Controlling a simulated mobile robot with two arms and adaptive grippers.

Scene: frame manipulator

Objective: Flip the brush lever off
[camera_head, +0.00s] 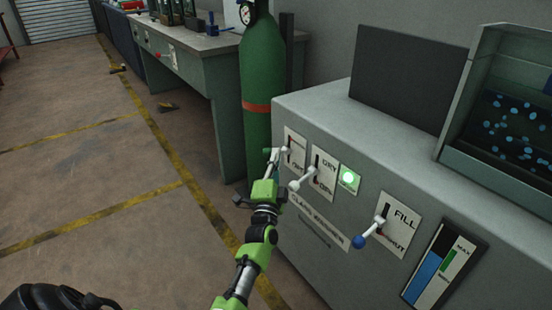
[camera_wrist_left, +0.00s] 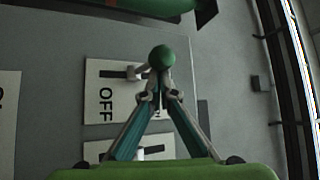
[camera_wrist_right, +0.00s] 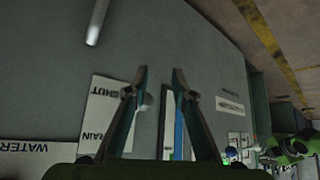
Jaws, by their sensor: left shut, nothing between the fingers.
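The leftmost lever (camera_head: 285,150) is on a small white plate on the grey machine's front; its label is partly hidden, so I cannot read "brush". In the left wrist view a green ball knob (camera_wrist_left: 161,57) ends this lever, over a plate (camera_wrist_left: 106,100) reading OFF. My left gripper (camera_head: 271,166) is shut and empty, its tips right at the knob, just below it in the wrist view; I cannot tell whether they touch. My right gripper (camera_wrist_right: 160,76) is open with nothing between its fingers, and is outside the head view.
To the right are a DRY lever (camera_head: 301,183), a lit green button (camera_head: 348,178), a FILL lever (camera_head: 377,229) with a blue knob, and a level gauge (camera_head: 443,265). A green gas cylinder (camera_head: 262,75) stands behind my left gripper.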

